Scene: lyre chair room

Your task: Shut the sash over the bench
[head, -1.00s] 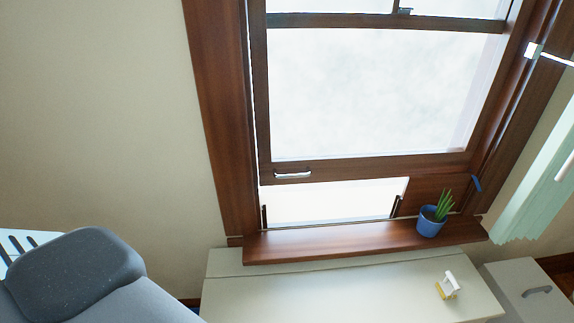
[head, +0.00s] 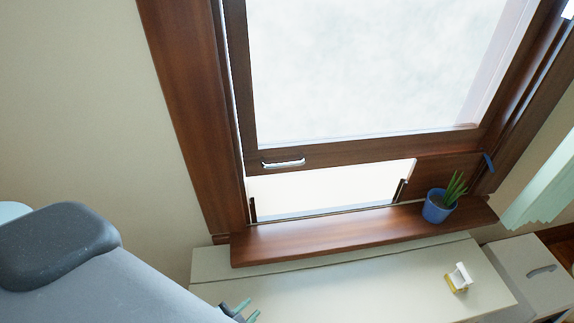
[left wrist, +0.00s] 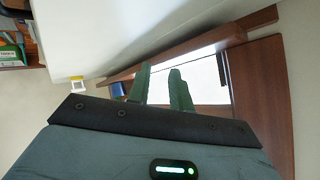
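The window sash (head: 360,148) is a dark wooden frame with a large pane and a metal handle (head: 283,162) at the left of its bottom rail. It is raised, with a bright gap between its rail and the wooden sill (head: 330,233). The pale bench (head: 350,290) runs below the sill. My left gripper (head: 244,313) shows at the bottom edge of the head view, in front of the bench and below the handle, touching nothing visible. In the left wrist view its two fingers (left wrist: 161,88) are apart and empty. My right gripper is out of view.
A blue pot (head: 437,209) with a green plant stands at the sill's right end, by the sash's lower right corner. A small white and yellow object (head: 459,278) sits on the bench. A pale green curtain (head: 540,190) hangs at right. The sill's left part is clear.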

